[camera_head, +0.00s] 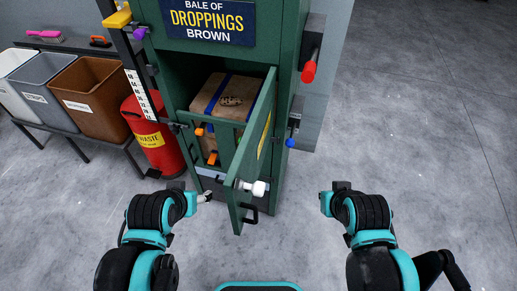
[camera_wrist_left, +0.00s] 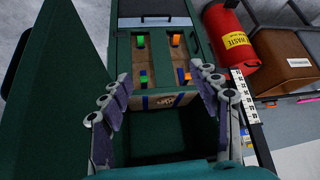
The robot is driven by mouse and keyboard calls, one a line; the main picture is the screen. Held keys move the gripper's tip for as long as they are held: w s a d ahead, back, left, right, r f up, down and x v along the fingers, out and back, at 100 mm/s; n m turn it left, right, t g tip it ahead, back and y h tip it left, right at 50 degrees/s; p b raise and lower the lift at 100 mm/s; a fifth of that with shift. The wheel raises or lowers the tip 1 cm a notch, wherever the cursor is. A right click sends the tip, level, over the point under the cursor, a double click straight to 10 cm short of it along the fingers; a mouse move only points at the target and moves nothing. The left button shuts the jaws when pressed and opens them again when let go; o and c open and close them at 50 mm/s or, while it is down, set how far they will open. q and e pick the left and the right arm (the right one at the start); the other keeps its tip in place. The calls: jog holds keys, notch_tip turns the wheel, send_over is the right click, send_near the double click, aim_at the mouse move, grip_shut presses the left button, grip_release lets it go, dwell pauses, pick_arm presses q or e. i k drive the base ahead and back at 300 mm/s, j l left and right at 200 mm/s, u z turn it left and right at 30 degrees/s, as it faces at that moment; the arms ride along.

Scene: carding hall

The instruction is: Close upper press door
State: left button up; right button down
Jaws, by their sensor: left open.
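The green press (camera_head: 180,75) stands ahead. Its green door (camera_head: 246,150) hangs open, hinged at the right and swung out towards me, with a white knob (camera_head: 258,188) on its face. A brown bale (camera_head: 222,98) with blue straps sits inside the opening. My left gripper (camera_head: 205,197) is low in front of the press, left of the door's free edge. In the left wrist view its fingers (camera_wrist_left: 157,80) are spread and empty before the opening, with a dark green panel (camera_wrist_left: 50,90) at the left. My right gripper (camera_head: 324,203) is right of the door, apart from it; its jaws are unclear.
A red waste bin (camera_head: 152,135) stands left of the press. White, grey and brown tubs (camera_head: 92,95) sit on a rack at the far left. A red-ended handle (camera_head: 309,72) sticks out at the press's right side. The floor (camera_head: 420,130) at the right is clear.

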aim_at(247, 164)
jog(key=k+l+u, duration=0.15)
jog(key=l, duration=0.3)
jog(key=k+l+u, duration=0.15)
jog(key=l, duration=0.25)
jog(key=k+l+u, duration=0.2)
jog(key=l, duration=0.2)
jog(key=k+l+u, duration=0.15)
jog(key=k+l, duration=0.15)
